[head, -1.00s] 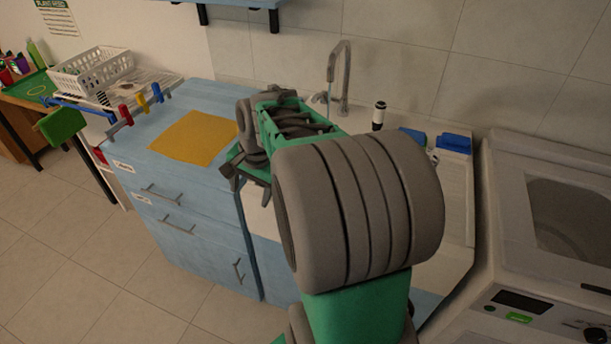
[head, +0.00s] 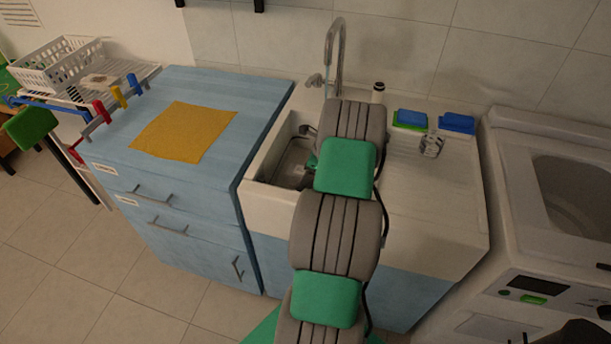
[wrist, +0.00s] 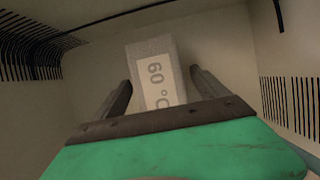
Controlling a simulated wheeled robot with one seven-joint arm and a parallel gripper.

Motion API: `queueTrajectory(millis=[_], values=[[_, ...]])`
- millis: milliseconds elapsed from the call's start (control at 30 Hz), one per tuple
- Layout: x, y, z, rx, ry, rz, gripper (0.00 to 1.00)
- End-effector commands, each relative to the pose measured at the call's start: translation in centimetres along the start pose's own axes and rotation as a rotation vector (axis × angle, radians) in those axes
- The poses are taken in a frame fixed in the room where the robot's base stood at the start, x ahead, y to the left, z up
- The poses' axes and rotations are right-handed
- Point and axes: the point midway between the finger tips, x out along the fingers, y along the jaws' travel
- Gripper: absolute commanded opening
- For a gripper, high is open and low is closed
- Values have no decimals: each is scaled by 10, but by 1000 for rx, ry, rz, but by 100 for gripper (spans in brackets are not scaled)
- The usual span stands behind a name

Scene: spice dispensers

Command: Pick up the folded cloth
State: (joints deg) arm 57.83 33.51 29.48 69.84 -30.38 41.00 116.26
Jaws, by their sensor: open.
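In the wrist view, a grey, block-shaped item (wrist: 141,57) with a pale label reading "60 °C" lies between the fingers of my gripper (wrist: 161,77). It may be the folded cloth, but its material is hard to tell. My gripper is open, with one finger on each side of the item; I cannot tell if they touch it. In the head view, my arm hides most of the gripper, which is down by the sink basin (head: 290,163). A flat yellow cloth (head: 185,131) lies spread out on the blue cabinet (head: 265,95), left of the sink.
The tap (head: 334,55) rises behind my arm. A white washing machine (head: 535,230) is at right. In the wrist view, pale walls with dark slits surround the item.

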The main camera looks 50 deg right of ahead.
Motion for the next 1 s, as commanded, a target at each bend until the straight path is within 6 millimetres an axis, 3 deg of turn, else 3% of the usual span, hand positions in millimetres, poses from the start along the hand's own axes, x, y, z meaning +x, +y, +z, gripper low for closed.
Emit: queueTrajectory(millis=[167,1000], values=[[0,0,0,0,1,-1,84],[0,0,0,-1,1,-1,16]])
